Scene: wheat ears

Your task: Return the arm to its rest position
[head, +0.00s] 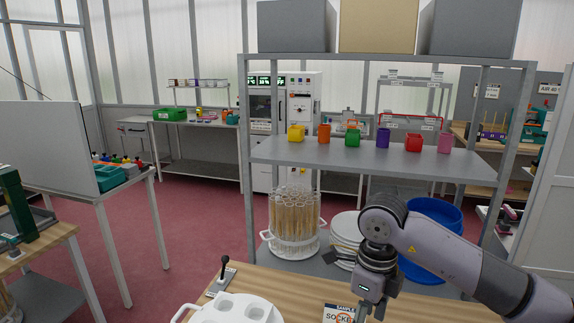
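My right arm (455,252) comes in from the right edge and bends down at the wrist over the wooden table. My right gripper (371,308) points down at the bottom edge of the head view. Its fingers are mostly cut off by the frame, so I cannot tell whether it is open or holds anything. My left arm and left gripper are not in view.
A white tray (237,308) with round recesses and a black-handled lever (222,272) are on the wooden table (300,290). A sign (338,314) stands near my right gripper. Behind is a shelf (370,160) with coloured cups, wheat ears in a rack (293,222) and a blue tub (432,214).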

